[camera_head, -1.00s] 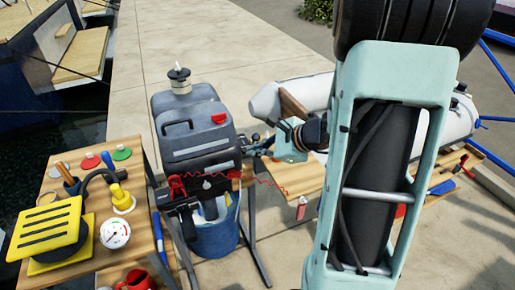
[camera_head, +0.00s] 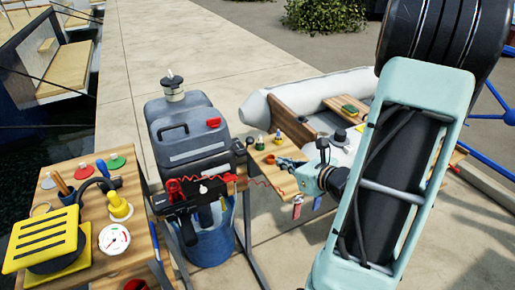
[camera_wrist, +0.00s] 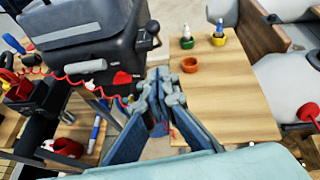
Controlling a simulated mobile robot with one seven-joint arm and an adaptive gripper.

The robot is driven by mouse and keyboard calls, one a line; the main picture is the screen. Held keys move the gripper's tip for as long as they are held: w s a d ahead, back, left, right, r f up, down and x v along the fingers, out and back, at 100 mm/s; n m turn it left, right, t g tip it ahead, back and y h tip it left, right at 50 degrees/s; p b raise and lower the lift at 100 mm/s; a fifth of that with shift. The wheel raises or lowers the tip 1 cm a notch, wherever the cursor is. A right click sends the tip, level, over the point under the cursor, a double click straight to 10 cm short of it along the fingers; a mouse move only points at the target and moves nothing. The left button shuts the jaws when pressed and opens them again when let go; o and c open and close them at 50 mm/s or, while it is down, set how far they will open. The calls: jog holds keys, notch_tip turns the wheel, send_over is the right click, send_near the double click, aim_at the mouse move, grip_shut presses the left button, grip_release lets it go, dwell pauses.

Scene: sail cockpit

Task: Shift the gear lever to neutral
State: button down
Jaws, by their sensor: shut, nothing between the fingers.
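The outboard motor (camera_head: 187,140) is dark grey and stands upright on its stand. A short dark lever (camera_wrist: 151,32) with a rounded end sticks out of the motor's side in the wrist view; it looks like the gear lever. In the head view a small dark part shows at that side (camera_head: 248,141), too small to read its position. My gripper (camera_head: 280,161) is shut and empty, to the right of the motor and apart from the lever. In the wrist view my gripper (camera_wrist: 158,82) shows its fingers together, below the lever, with the wooden table behind.
A red coiled cord (camera_head: 262,181) hangs from the motor's front. A wooden table (camera_wrist: 232,95) with an orange cup (camera_wrist: 190,64) and small bottles lies right of it. A grey dinghy (camera_head: 262,112) is behind.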

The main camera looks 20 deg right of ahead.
jog(key=shift+w, duration=0.1)
jog(key=w+r+x, duration=0.1)
jog(key=r+x, duration=0.1)
jog(key=x, duration=1)
jog(key=shift+w+a+r, duration=0.15)
jog(key=shift+w+a, duration=0.1)
jog(key=shift+w, duration=0.15)
jog(key=shift+r+p, duration=0.1)
jog(key=shift+p, duration=0.25)
jog(key=shift+w+r+g+p, duration=0.25)
jog(key=shift+g+p, duration=0.05)
jog(key=shift+p, duration=0.4)
